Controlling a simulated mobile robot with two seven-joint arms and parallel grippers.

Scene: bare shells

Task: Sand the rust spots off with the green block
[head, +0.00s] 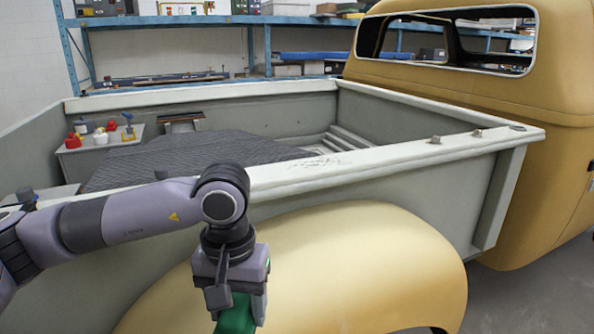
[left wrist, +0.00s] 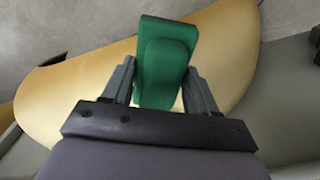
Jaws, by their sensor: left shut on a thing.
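The green block (head: 236,318) is held in my left gripper (head: 240,296), low in front of the truck's yellow rear fender (head: 360,265). In the left wrist view the block (left wrist: 163,65) sits upright between the two grey fingers, which are shut on it. The fender (left wrist: 75,85) fills much of that view behind the block. I cannot tell whether the block touches the fender. I make out no rust spots on the visible part of the fender; the arm and block hide part of it. My right gripper is in neither view.
The grey truck bed wall (head: 400,185) rises above the fender, with the yellow cab (head: 480,95) at right. A dark mat (head: 190,160) and small red and white items lie in the bed. Blue shelving (head: 210,20) stands behind.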

